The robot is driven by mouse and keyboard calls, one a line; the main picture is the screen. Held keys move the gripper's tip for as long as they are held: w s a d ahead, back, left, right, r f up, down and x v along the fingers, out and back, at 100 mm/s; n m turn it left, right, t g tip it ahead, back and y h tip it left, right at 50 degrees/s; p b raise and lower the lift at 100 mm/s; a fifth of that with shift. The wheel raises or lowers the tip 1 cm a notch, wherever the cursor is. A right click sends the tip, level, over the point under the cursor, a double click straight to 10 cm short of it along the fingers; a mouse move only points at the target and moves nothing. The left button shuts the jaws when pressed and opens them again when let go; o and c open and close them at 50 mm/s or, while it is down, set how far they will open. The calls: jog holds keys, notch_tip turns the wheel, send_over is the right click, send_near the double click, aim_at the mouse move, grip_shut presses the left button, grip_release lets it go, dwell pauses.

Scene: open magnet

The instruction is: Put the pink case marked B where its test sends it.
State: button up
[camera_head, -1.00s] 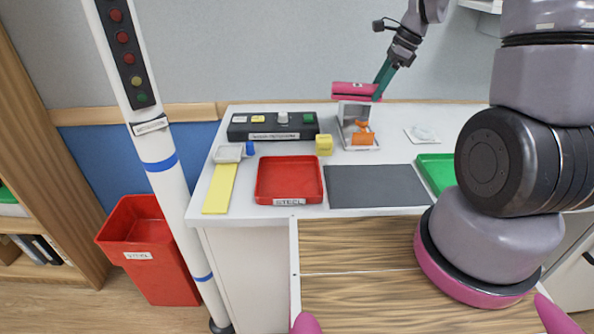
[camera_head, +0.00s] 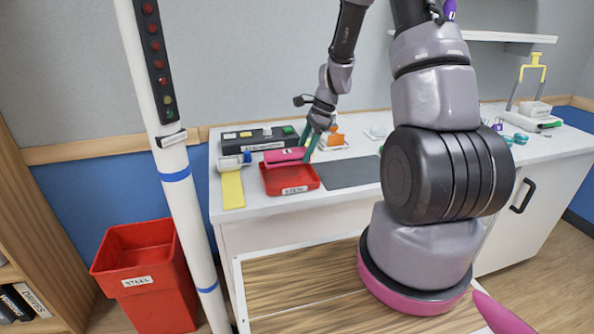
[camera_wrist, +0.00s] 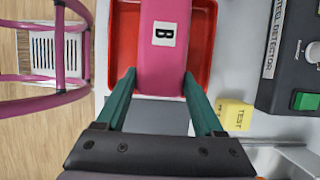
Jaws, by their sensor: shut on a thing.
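The pink case (camera_head: 284,155) marked B is held level between the teal fingers of my gripper (camera_head: 310,138). In the wrist view the case (camera_wrist: 163,65) shows its B label facing the camera, with a finger on each side. It is over the red tray (camera_head: 292,190) labelled STEEL on the counter; the tray (camera_wrist: 122,45) shows beneath it in the wrist view. I cannot tell how high it is above the tray floor. The black steel detector (camera_head: 245,140) with a green button (camera_wrist: 304,101) stands behind. The lamp column (camera_head: 157,60) shows dim-looking lamps.
A red bin (camera_head: 137,265) labelled STEEL stands on the floor at left, beside the white post (camera_head: 178,190). A yellow TEST block (camera_wrist: 236,115), a yellow strip (camera_head: 232,190), an orange item (camera_head: 334,138) and a dark mat (camera_head: 350,172) lie around the tray. My arm hides the counter's middle.

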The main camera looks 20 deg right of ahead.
jog(key=shift+f, duration=2.6)
jog(key=o, duration=1.4)
jog(key=shift+f, duration=0.1)
jog(key=v, duration=1.2)
notch_tip(320, 180, up, 18)
jog(key=n+t+h, duration=0.1)
jog(key=n+t, duration=0.2)
jog(key=n, duration=0.4)
send_over(305, 175)
jog(key=s+d, duration=0.1)
jog(key=s, duration=0.7)
jog(key=s+r+n+t, duration=0.1)
jog(key=s+r+n, duration=0.1)
jog(key=s+r, duration=0.1)
jog(key=s+r+n+t+h, duration=0.1)
jog(key=s+r+n, duration=0.1)
jog(key=s, duration=0.4)
jog(key=s+a+r+n+t, duration=0.1)
jog(key=s+r+n+t, duration=0.1)
jog(key=s+r+n, duration=0.1)
jog(key=shift+s+r+h, duration=0.15)
jog(key=shift+s+r, duration=0.2)
jog(key=shift+s, duration=0.25)
jog(key=shift+s+r+h, duration=0.15)
jog(key=shift+s+r, duration=0.25)
jog(key=shift+s, duration=0.15)
